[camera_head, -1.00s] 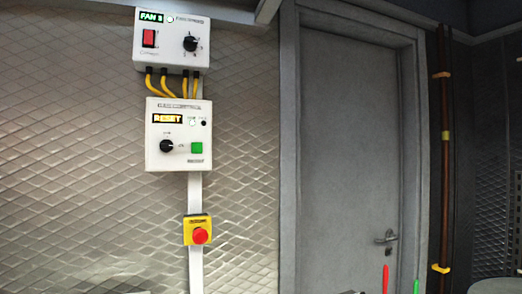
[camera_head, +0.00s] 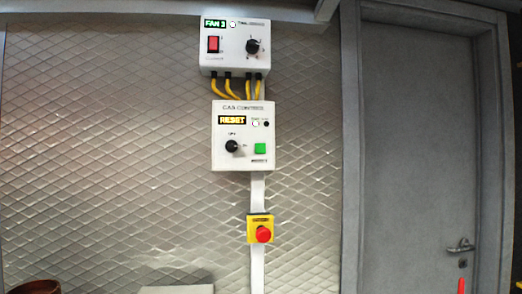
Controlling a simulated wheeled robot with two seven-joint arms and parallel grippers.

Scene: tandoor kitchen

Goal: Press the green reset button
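A black knob (camera_head: 231,146) sits left of the button. Neither of my grippers can be made out in view, and nothing touches the button.
A white fan box (camera_head: 235,62) with a red switch (camera_head: 213,44) and a knob is above, joined by yellow cables (camera_head: 234,88). A red emergency button (camera_head: 263,234) on a yellow box is below. A grey door (camera_head: 415,150) stands at the right. The patterned wall (camera_head: 110,150) is bare to the left.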

